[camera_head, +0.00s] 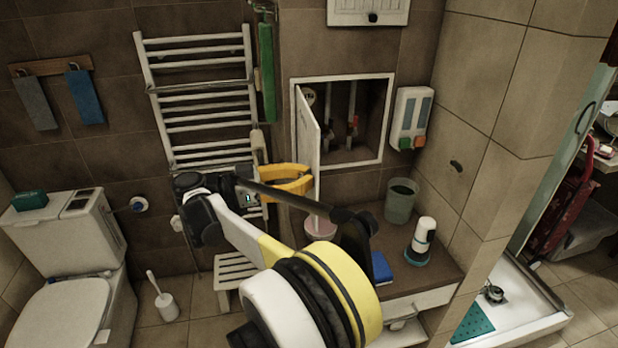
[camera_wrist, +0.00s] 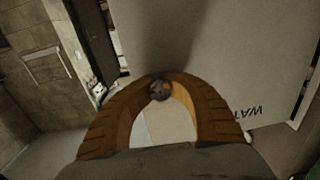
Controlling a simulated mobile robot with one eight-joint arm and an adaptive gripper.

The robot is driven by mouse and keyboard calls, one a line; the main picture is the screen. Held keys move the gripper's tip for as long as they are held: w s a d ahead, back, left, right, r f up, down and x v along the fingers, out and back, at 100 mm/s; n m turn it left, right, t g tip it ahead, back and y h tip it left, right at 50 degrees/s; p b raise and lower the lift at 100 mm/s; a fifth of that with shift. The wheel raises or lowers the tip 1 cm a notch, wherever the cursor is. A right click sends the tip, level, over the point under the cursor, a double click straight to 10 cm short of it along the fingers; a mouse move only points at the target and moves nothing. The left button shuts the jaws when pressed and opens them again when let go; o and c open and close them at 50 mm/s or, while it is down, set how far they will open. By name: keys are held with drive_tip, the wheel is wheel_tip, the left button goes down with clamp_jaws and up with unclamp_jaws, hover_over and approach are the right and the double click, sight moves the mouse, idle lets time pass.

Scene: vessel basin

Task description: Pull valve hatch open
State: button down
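The valve hatch is a white door (camera_head: 307,135) on a square wall frame (camera_head: 340,78). It is hinged at the left and stands swung far out into the room, seen nearly edge-on. Its outer face fills much of the wrist view (camera_wrist: 225,60), with upside-down dark lettering near its edge. My gripper (camera_head: 310,176) has yellow fingers at the outer face, near the door's lower part. In the wrist view the fingertips (camera_wrist: 159,84) close around a small round dark knob (camera_wrist: 159,91) on the door. Pipes and a red valve handle (camera_head: 354,121) show inside the opening.
A towel radiator (camera_head: 205,100) is on the wall left of the hatch, close behind my gripper. A dispenser (camera_head: 410,118) hangs to the right. Below, a counter (camera_head: 440,272) carries a grey-green cup (camera_head: 400,202) and a white bottle (camera_head: 421,240). A toilet (camera_head: 70,260) stands at the left.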

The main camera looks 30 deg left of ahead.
sight(313, 136)
drive_tip(key=c, duration=1.2)
unclamp_jaws()
drive_tip(key=shift+r, duration=0.1)
wheel_tip(313, 136, up, 10)
drive_tip(key=shift+s, duration=0.1)
